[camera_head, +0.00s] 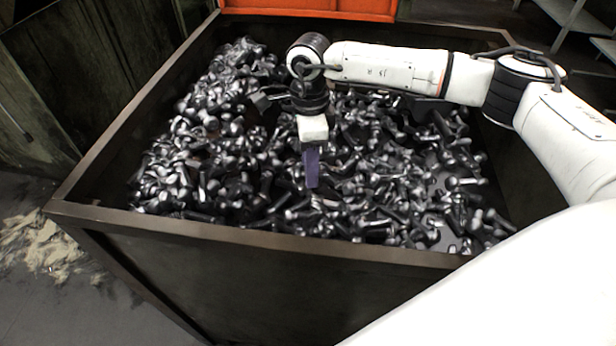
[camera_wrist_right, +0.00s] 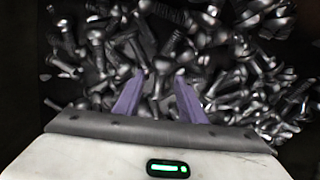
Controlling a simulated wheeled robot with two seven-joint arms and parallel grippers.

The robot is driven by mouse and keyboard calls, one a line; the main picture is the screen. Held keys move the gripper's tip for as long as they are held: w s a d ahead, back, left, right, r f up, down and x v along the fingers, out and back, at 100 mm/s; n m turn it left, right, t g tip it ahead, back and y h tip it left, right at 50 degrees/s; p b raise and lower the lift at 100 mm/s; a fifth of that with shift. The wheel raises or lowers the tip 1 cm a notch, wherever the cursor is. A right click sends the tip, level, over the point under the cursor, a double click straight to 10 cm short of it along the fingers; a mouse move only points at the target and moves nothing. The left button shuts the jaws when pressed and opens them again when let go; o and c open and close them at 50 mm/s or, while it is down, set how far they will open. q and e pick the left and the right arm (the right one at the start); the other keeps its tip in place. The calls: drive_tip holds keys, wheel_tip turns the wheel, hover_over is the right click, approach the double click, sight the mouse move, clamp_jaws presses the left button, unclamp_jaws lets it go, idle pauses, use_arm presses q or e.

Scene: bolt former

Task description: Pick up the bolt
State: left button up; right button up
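Many loose dark and silvery bolts (camera_head: 215,165) fill a large dark metal bin (camera_head: 260,238) in the head view. My right gripper (camera_head: 312,182) reaches into the bin from the right and points down over the pile near its middle. In the right wrist view, the two purple fingers of the gripper (camera_wrist_right: 160,88) are spread apart with a gap between them. Bolts (camera_wrist_right: 100,45) lie beyond and around the fingertips. No bolt is clearly held, and I cannot tell whether the tips touch the pile. My left gripper is not in the frames.
The bin's raised rim surrounds the pile, with the near wall (camera_head: 240,285) closest to me. An orange container (camera_head: 320,8) stands behind the bin, and a grey shelf (camera_head: 580,20) is at the back right. Pale debris (camera_head: 45,245) lies on the floor at left.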

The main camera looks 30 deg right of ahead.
drive_tip(key=shift+f, duration=0.45)
clamp_jaws()
drive_tip(key=shift+r, duration=0.1)
wheel_tip(320, 180, up, 10)
drive_tip(key=p, duration=0.2)
